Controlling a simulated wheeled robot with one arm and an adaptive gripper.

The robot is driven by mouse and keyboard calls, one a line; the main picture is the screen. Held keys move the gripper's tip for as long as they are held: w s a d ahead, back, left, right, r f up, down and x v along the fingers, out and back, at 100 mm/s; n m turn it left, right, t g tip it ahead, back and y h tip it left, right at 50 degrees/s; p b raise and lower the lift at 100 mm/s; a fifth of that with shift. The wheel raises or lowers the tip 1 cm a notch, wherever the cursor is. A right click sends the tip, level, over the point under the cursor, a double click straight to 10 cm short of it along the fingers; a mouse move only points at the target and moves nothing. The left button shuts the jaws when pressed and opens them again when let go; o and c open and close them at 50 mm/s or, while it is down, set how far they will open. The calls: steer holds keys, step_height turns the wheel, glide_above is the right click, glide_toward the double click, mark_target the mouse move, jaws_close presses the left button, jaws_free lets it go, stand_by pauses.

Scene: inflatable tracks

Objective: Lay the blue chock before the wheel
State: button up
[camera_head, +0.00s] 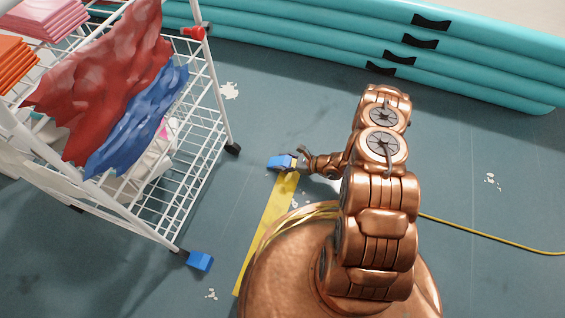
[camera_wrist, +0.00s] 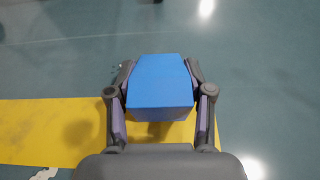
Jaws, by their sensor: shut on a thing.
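My gripper (camera_head: 299,161) is shut on a blue chock (camera_head: 281,162). In the wrist view the chock (camera_wrist: 160,82) sits between the two fingers (camera_wrist: 160,95), above the floor near the end of the yellow strip. A second blue chock (camera_head: 200,261) lies on the floor by the near lower corner of a white wire cart (camera_head: 190,170). A dark wheel (camera_head: 233,149) of the cart stands on the floor to the left of my gripper, apart from the held chock. Another wheel by the second chock is mostly hidden.
Red cloth (camera_head: 105,75) and blue cloth (camera_head: 135,125) hang on the cart. A yellow floor strip (camera_head: 265,230) runs between the cart and my base. Teal inflatable tubes (camera_head: 330,45) lie along the back. A yellow cable (camera_head: 490,236) crosses the floor at right. Floor between wheel and gripper is clear.

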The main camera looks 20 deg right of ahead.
steer(key=shift+f, duration=0.3)
steer(key=shift+f, duration=0.1)
steer(key=o, duration=1.2)
